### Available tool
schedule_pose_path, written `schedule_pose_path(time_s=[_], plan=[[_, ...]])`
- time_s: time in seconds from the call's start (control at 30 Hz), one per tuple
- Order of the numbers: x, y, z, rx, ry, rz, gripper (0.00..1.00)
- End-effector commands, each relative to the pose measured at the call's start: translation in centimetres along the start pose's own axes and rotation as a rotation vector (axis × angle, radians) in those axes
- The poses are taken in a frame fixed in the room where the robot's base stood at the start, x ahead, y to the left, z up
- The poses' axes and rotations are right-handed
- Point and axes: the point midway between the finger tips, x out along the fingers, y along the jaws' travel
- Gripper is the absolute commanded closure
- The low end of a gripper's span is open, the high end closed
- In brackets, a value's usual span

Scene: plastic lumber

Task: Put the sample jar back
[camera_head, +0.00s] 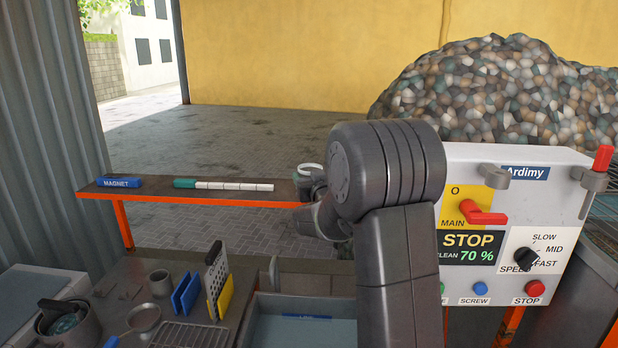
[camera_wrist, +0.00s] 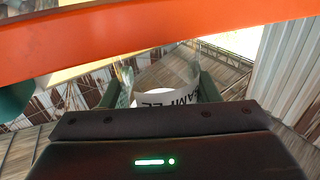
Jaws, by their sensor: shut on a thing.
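The sample jar (camera_wrist: 165,76) is clear with a white label and dark lettering, partly readable as "SAMPLE". In the wrist view it sits between the two fingers of my gripper (camera_wrist: 158,88), which is shut on it. In the head view only the jar's pale round rim (camera_head: 312,168) shows, at the right end of the narrow shelf (camera_head: 150,188). My arm hides most of the jar and the gripper there. I cannot tell whether the jar touches the shelf.
A blue magnet block (camera_head: 119,182) and a green-and-white stick (camera_head: 222,185) lie on the shelf. The shelf's orange edge (camera_wrist: 160,38) crosses the wrist view close by. A control panel (camera_head: 520,210) stands right of my arm. A cluttered bench (camera_head: 140,262) is below.

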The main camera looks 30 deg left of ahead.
Motion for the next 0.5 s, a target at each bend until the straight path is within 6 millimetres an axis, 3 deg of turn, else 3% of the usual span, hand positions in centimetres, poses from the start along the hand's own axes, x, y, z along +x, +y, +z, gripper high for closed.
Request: schedule_pose_path(time_s=[0.1, 0.13, 0.2, 0.5], plan=[[0.01, 0.0, 0.35, 0.0, 0.001, 0.0, 0.72], [0.0, 0.0, 0.21, 0.0, 0.0, 0.0, 0.39], [0.01, 0.0, 0.18, 0.0, 0.0, 0.0, 0.25], [0.01, 0.0, 0.11, 0.0, 0.0, 0.0, 0.23]])
